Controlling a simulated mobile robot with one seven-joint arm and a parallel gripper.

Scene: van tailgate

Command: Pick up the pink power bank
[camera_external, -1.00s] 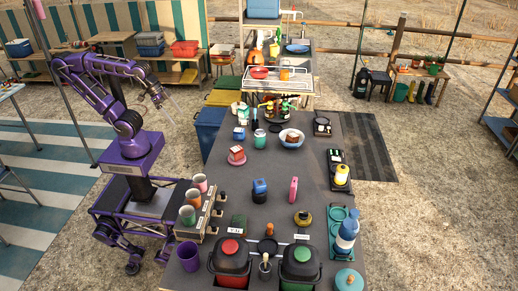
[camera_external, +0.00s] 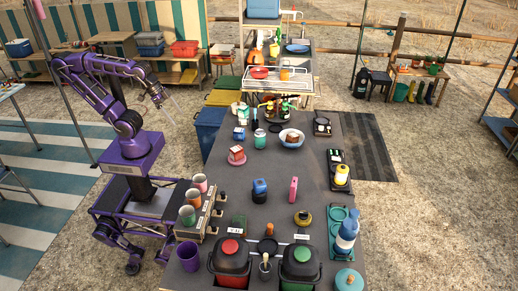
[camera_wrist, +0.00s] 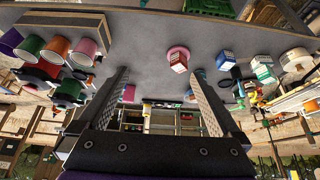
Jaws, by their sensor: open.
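The pink power bank (camera_external: 293,190) stands upright on the dark table, right of a blue block-like item (camera_external: 259,188). My gripper (camera_external: 170,98) is raised at the left of the table, well away from the power bank, with nothing in it. In the wrist view my gripper (camera_wrist: 160,76) shows its two fingers wide apart, with bare table between their tips. A small pink patch shows beside the left finger in the wrist view; I cannot tell whether it is the power bank.
A rack of cups (camera_external: 202,212) stands at the table's left edge. A pink saucer (camera_external: 237,158) bears a red box. Two lidded pots (camera_external: 231,262) (camera_external: 300,266) fill the front. Clear table surrounds the power bank.

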